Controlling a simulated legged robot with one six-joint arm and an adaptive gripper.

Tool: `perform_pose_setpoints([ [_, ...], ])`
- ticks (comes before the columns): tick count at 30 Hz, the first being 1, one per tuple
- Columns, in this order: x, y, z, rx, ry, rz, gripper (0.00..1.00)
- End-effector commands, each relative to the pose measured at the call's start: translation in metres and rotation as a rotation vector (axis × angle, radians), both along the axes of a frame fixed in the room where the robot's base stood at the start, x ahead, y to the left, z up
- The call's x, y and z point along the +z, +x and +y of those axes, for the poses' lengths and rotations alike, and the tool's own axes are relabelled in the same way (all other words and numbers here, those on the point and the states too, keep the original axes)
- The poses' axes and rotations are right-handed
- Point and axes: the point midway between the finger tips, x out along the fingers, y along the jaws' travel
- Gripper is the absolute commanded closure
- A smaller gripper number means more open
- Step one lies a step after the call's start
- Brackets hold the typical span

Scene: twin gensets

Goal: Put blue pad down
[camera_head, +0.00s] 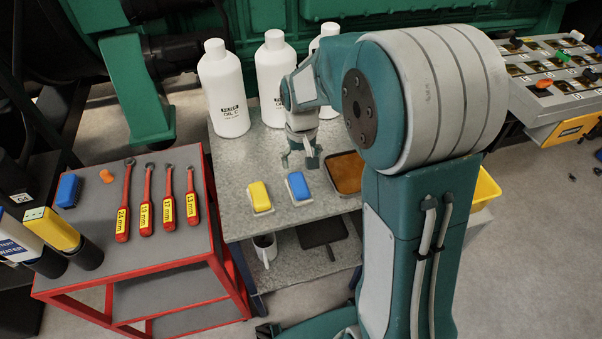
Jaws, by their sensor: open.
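The blue pad (299,186) lies on the grey table (240,225), blue side up on a pale base. The yellow pad (260,196) lies just to its left, with a small gap between them. My gripper (300,163) is open and empty, a little above and behind the blue pad, apart from it as far as I can tell. My arm covers part of the table's right side.
White bottles (223,90) stand along the table's back. An orange-lined tray (346,172) sits right of the blue pad, partly hidden by my arm. A red cart (190,250) with red wrenches (145,205) stands at left. A mug (265,248) sits on the lower shelf.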

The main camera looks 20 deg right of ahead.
Motion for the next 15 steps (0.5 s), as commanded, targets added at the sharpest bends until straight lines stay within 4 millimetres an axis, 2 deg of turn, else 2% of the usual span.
perform_pose_setpoints([
  [3,0.016,0.001,0.000,0.000,0.000,-0.002,0.07],
  [8,0.028,-0.002,0.000,0.000,0.000,-0.008,0.07],
  [11,0.046,-0.013,0.000,0.000,0.000,-0.042,0.07],
  [15,0.082,-0.043,0.000,0.000,0.000,-0.121,0.07],
])
